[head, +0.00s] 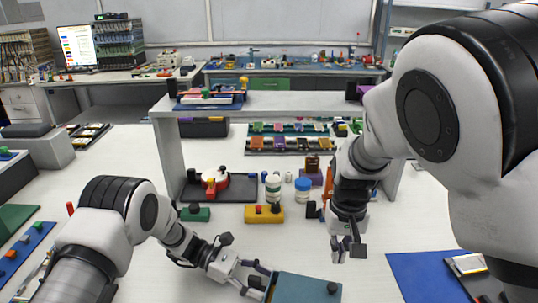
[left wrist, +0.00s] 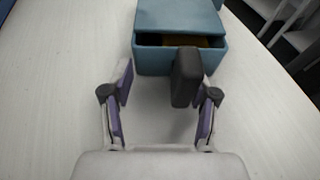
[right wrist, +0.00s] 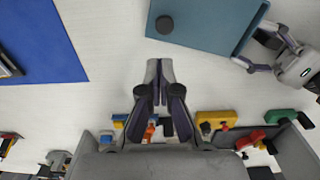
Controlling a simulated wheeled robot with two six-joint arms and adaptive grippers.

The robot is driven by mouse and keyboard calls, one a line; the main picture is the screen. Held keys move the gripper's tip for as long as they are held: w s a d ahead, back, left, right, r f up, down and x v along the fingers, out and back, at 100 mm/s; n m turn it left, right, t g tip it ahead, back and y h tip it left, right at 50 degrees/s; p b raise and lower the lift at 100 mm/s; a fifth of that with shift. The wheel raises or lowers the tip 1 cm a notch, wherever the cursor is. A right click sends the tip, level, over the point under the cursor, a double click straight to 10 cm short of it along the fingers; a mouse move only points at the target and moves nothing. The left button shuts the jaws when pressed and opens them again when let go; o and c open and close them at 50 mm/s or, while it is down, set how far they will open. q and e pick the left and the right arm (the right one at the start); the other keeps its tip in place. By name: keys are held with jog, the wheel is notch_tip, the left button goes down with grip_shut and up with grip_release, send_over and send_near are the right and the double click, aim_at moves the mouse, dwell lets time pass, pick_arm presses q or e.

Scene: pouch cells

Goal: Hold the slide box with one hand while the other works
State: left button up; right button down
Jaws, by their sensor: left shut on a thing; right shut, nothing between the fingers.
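The slide box (head: 300,291) is a teal box at the bottom middle of the head view, with a dark round knob on its lid. In the left wrist view the box (left wrist: 180,18) has an open gap at its near end, with something brownish inside. A dark upright grip (left wrist: 186,78) stands at that end. My left gripper (head: 258,276) is shut on this grip, with purple-padded fingers on either side. My right gripper (head: 348,250) is shut and empty above the table, to the right of the box. The right wrist view shows the lid (right wrist: 205,22) beyond its closed fingertips (right wrist: 160,68).
A blue mat (head: 420,277) lies right of the box, with a silver pouch cell (head: 469,264) in a dark tray beside it.

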jog(key=s+d+r, duration=0.2)
jog(key=s+d, duration=0.1)
jog(key=s, duration=0.1)
jog(key=f, duration=0.9)
jog(key=shift+w+a, duration=0.2)
jog(key=shift+w, duration=0.05)
dwell(0.8)
notch_tip(320, 180, up, 6)
jog(key=d, duration=0.1)
jog(key=shift+s+d, duration=0.2)
dwell(0.5)
jog(key=f, duration=0.3)
jog(key=a+f, duration=0.1)
jog(key=f, duration=0.2)
jog(key=shift+w+a, duration=0.15)
jog(key=shift+a, duration=0.05)
